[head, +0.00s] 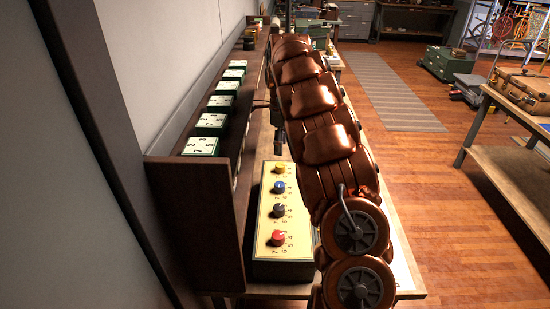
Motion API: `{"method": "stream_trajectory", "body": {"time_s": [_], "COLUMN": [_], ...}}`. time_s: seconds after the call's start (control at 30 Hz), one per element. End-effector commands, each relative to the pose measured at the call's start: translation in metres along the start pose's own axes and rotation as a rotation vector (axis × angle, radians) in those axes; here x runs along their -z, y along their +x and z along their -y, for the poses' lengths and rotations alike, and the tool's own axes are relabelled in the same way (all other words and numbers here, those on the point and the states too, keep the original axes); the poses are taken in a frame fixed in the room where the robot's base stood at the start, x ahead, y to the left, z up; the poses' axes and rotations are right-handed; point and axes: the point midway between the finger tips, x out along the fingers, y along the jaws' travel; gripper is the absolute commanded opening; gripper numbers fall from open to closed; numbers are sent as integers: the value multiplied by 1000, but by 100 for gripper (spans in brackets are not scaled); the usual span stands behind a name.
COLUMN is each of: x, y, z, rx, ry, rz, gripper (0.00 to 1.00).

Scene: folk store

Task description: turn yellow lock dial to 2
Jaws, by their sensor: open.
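The yellow lock dial (279,169) is the farthest dial in a row on top of a lock box with a pale yellow face (261,225). Numbers are printed around the dials, but the yellow dial's setting is too small to read. My gripper (279,147) is a dark shape just beyond the yellow dial, pointing down, and appears apart from it. It is open and I see nothing in it. My copper-coloured arm covers the right side of the box and part of the bench.
Blue (279,187), dark grey (278,210) and red (277,238) dials sit nearer on the same box. A dark wooden shelf (190,220) with several green, white-topped number blocks (211,122) stands close on the left. Open floor (425,190) lies right of the workbench.

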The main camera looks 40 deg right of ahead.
Motion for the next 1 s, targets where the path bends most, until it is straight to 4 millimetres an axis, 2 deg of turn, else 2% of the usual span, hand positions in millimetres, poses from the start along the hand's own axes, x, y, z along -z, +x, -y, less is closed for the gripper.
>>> {"method": "stream_trajectory", "body": {"time_s": [0.6,1.0], "x": [0,0], "y": [66,74], "z": [-2,-1], "rx": [-4,0], "ry": [-2,-1], "rz": [-2,0], "gripper": [59,59]}}
